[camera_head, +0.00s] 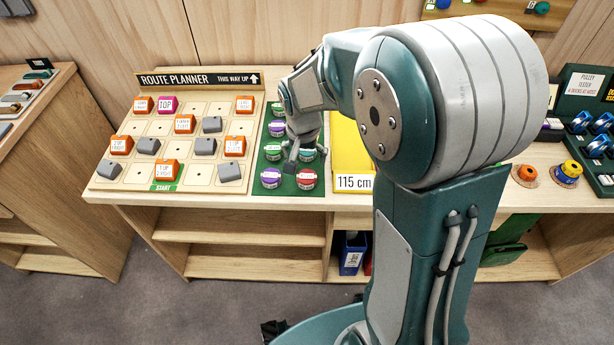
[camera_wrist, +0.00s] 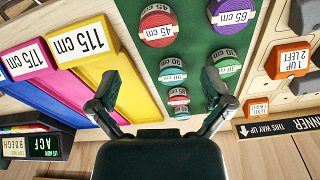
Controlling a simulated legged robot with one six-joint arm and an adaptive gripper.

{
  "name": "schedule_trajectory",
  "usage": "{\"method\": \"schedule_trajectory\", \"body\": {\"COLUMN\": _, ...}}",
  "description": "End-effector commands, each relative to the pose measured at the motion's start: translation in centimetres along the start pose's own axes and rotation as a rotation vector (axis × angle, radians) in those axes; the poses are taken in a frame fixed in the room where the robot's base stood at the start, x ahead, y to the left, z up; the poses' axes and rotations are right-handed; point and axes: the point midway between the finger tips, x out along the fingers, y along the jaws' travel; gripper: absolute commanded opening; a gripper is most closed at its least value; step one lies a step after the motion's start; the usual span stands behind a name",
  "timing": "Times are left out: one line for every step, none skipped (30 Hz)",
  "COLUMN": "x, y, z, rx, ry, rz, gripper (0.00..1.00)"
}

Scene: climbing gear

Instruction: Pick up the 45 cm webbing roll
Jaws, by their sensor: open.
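The 45 cm webbing roll (camera_wrist: 158,27) is a round red roll with a white label, at the top of the wrist view. In the head view the red roll (camera_head: 307,180) stands at the front right corner of a green board (camera_head: 259,157). A purple 65 cm roll (camera_wrist: 231,14) stands beside it. My gripper (camera_wrist: 162,90) is open and empty, its two dark fingers spread wide. In the head view my gripper (camera_head: 293,152) hangs over the board, just behind the red roll and apart from it. It partly hides the middle rolls.
Several smaller teal, green and red rolls (camera_wrist: 172,70) stand in rows behind. A yellow strip (camera_head: 350,150) marked 115 cm lies right of the board. The route planner panel (camera_head: 195,118) with orange and grey blocks is on the left. Pulleys (camera_head: 597,145) stand far right.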

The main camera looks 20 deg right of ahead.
Motion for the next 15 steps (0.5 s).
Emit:
{"method": "schedule_trajectory", "body": {"x": 1.0, "y": 0.1, "z": 0.1, "rx": 0.000, "ry": -0.005, "rz": 0.003, "gripper": 1.00}}
{"method": "schedule_trajectory", "body": {"x": 1.5, "y": 0.1, "z": 0.1, "rx": 0.000, "ry": -0.004, "rz": 0.002, "gripper": 1.00}}
{"method": "schedule_trajectory", "body": {"x": 2.2, "y": 0.1, "z": 0.1, "rx": 0.000, "ry": -0.005, "rz": 0.003, "gripper": 1.00}}
{"method": "schedule_trajectory", "body": {"x": 2.6, "y": 0.1, "z": 0.1, "rx": 0.000, "ry": -0.004, "rz": 0.002, "gripper": 1.00}}
{"method": "schedule_trajectory", "body": {"x": 2.9, "y": 0.1, "z": 0.1, "rx": 0.000, "ry": -0.003, "rz": 0.002, "gripper": 1.00}}
{"method": "schedule_trajectory", "body": {"x": 3.3, "y": 0.1, "z": 0.1, "rx": 0.000, "ry": -0.004, "rz": 0.002, "gripper": 1.00}}
{"method": "schedule_trajectory", "body": {"x": 3.5, "y": 0.1, "z": 0.1, "rx": 0.000, "ry": -0.003, "rz": 0.001, "gripper": 1.00}}
{"method": "schedule_trajectory", "body": {"x": 3.7, "y": 0.1, "z": 0.1, "rx": 0.000, "ry": -0.002, "rz": 0.001, "gripper": 1.00}}
{"method": "schedule_trajectory", "body": {"x": 4.0, "y": 0.1, "z": 0.1, "rx": 0.000, "ry": -0.002, "rz": 0.000, "gripper": 1.00}}
{"method": "schedule_trajectory", "body": {"x": 4.2, "y": 0.1, "z": 0.1, "rx": 0.000, "ry": -0.002, "rz": 0.001, "gripper": 1.00}}
{"method": "schedule_trajectory", "body": {"x": 4.5, "y": 0.1, "z": 0.1, "rx": 0.000, "ry": -0.003, "rz": 0.001, "gripper": 1.00}}
{"method": "schedule_trajectory", "body": {"x": 5.1, "y": 0.2, "z": 0.1, "rx": 0.000, "ry": -0.004, "rz": 0.002, "gripper": 1.00}}
{"method": "schedule_trajectory", "body": {"x": 5.6, "y": 0.2, "z": 0.1, "rx": 0.001, "ry": -0.004, "rz": 0.002, "gripper": 1.00}}
{"method": "schedule_trajectory", "body": {"x": 6.1, "y": 0.3, "z": 0.1, "rx": 0.001, "ry": -0.005, "rz": 0.002, "gripper": 1.00}}
{"method": "schedule_trajectory", "body": {"x": 6.8, "y": 0.3, "z": 0.1, "rx": 0.001, "ry": -0.005, "rz": 0.002, "gripper": 1.00}}
